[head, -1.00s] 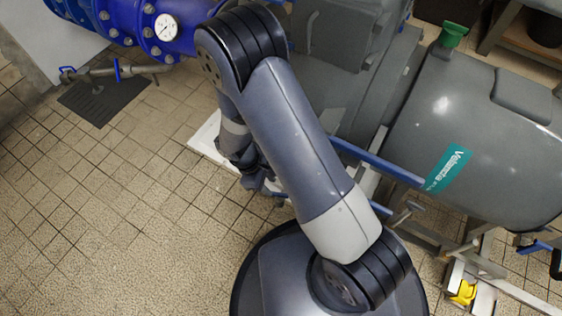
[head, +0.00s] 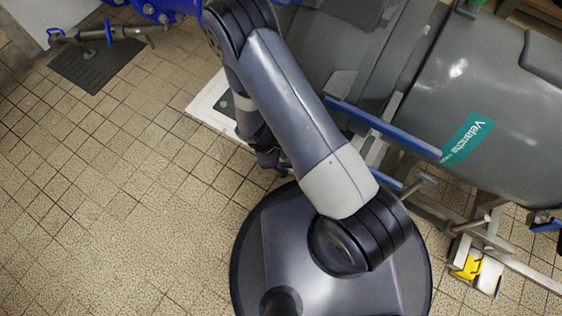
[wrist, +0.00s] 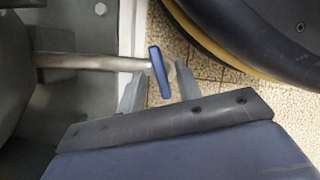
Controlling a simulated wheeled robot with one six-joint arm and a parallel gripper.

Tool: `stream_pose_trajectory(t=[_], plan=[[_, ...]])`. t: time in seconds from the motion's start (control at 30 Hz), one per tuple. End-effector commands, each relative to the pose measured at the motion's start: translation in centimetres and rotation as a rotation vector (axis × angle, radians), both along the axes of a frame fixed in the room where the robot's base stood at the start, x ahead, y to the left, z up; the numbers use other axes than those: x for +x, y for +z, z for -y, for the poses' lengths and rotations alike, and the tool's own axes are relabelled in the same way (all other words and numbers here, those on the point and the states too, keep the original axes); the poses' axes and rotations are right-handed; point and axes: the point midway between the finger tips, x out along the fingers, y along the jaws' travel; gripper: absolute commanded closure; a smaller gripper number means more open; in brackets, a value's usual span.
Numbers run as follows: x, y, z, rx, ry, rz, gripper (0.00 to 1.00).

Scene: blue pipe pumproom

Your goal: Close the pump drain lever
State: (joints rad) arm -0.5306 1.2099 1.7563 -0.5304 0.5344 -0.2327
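In the wrist view, a pump drain lever (wrist: 159,72) with a flat blue handle sits at the right end of a short metal pipe (wrist: 90,62). The handle lies roughly crosswise to the pipe. My gripper (wrist: 158,82) is open, its two grey fingers apart on either side of the handle. Clear floor shows between the handle and the fingers' lower parts; whether a fingertip touches it I cannot tell. In the head view my gripper (head: 268,158) is mostly hidden beside my arm, near the white base slab, and the lever cannot be made out.
The grey pump motor (head: 500,110) and a blue rail (head: 385,130) stand to the right. Another pipe with a blue handle (head: 108,28) is at upper left, above a dark floor grate (head: 95,68). A yellow part (head: 468,268) is at lower right. Tiled floor at left is clear.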

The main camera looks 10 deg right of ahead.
Motion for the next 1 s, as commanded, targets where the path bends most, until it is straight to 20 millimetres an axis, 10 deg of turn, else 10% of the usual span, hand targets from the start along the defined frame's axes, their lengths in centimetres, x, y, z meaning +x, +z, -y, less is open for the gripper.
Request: stream_pose_trajectory(t=[1.0], plan=[[-0.02, -0.18, 0.14, -0.001, -0.04, 0.0, 1.0]])
